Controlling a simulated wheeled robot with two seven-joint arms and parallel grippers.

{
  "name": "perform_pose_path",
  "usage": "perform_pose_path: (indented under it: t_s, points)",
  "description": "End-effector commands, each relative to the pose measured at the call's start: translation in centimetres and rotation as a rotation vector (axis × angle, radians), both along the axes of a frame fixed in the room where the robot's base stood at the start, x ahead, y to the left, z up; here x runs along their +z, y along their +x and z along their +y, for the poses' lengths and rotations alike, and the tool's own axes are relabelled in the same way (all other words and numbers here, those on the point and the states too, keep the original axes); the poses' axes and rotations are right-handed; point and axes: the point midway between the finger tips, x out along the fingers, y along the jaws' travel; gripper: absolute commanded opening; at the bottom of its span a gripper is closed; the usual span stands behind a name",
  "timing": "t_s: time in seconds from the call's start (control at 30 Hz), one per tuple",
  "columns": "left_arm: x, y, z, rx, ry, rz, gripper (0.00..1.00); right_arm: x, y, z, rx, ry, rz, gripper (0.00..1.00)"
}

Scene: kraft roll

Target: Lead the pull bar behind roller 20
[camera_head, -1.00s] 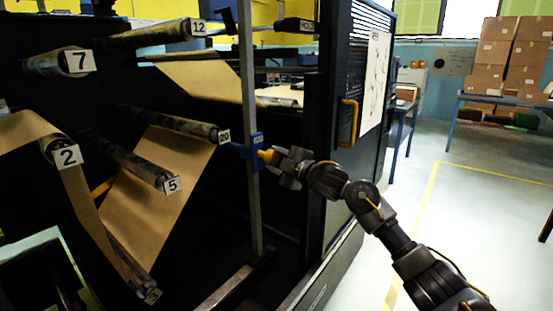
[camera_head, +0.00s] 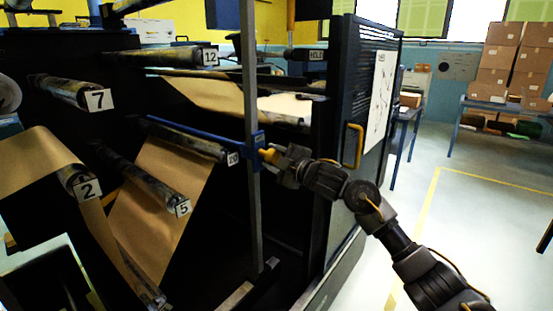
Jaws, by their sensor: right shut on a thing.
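The pull bar (camera_head: 200,132) is a long blue bar with a blue end block and a yellow grip (camera_head: 269,156). It shows just above roller 20 (camera_head: 190,140) in the head view, running nearly parallel to it. Whether it touches the roller I cannot tell. My right gripper (camera_head: 279,160) is shut on the yellow grip, outside the grey upright post. The brown kraft web (camera_head: 160,215) rises from the bottom roller, past roller 5 (camera_head: 145,178), toward roller 20. Its join to the bar is hidden. My left gripper is not in view.
Roller 2 (camera_head: 76,180) carries the web at left; roller 7 (camera_head: 65,90) and roller 12 (camera_head: 160,56) are above. The grey post (camera_head: 252,210) stands beside the end block. A dark cabinet (camera_head: 340,190) with a yellow handle is close behind my right arm.

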Motion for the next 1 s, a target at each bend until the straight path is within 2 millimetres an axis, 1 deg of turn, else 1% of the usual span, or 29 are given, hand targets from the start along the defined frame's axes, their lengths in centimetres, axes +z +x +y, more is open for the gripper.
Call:
perform_pose_path:
  t_s: [0.03,0.33,0.43,0.6,1.0]
  points:
    - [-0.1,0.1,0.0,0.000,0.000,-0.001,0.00,-0.1,-0.1,0.3,0.005,0.000,-0.001,0.06]
    - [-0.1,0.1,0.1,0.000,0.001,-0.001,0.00,-0.2,0.0,0.1,0.002,-0.002,0.000,0.06]
    - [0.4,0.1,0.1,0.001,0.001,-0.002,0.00,0.2,-0.4,0.5,0.002,-0.002,0.001,0.06]
    - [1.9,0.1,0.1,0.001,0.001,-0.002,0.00,1.4,-2.3,2.2,0.006,-0.001,0.000,0.06]
    - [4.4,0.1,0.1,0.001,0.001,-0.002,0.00,4.0,-7.1,6.5,0.006,0.000,-0.002,0.06]
